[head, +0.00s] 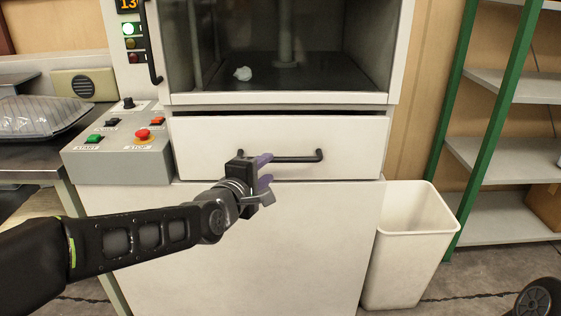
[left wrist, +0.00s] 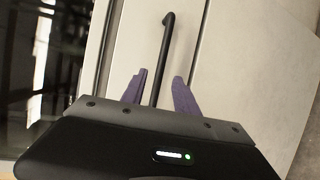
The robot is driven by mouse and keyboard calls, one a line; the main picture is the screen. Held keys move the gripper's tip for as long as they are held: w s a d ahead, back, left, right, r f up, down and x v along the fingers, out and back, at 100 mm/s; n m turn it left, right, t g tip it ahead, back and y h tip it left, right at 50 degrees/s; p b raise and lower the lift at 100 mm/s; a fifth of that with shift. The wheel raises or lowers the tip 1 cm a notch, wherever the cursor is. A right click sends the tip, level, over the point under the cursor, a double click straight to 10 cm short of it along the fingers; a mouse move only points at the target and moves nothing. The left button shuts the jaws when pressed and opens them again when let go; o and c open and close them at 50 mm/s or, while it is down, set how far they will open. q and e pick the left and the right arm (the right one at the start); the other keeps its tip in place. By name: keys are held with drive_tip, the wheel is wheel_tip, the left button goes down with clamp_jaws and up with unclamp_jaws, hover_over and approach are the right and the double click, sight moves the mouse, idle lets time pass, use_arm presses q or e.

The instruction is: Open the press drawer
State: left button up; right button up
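The press drawer (head: 330,135) is a white front below the press window, with a dark gap along its top edge. Its black bar handle (head: 300,158) runs across the front and shows lengthwise in the left wrist view (left wrist: 165,55). My left gripper (head: 264,172) is at the left part of the handle. In the left wrist view the two purple fingers (left wrist: 158,93) stand apart on either side of the bar, with space visible beside it. Whether a finger touches the bar cannot be told. My right gripper is not in view.
A grey control box (head: 118,160) with a red stop button stands left of the drawer. A white bin (head: 415,225) stands at the cabinet's lower right, with green-framed shelves (head: 505,150) behind it. A wrapped package (head: 40,116) lies on the left table.

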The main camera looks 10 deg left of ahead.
sight(277, 161)
use_arm(q)
drive_tip(key=shift+w, duration=0.15)
drive_tip(key=x, duration=0.7)
drive_tip(key=shift+w+d+f, duration=0.1)
drive_tip(key=shift+w, duration=0.2)
clamp_jaws()
idle(1.3)
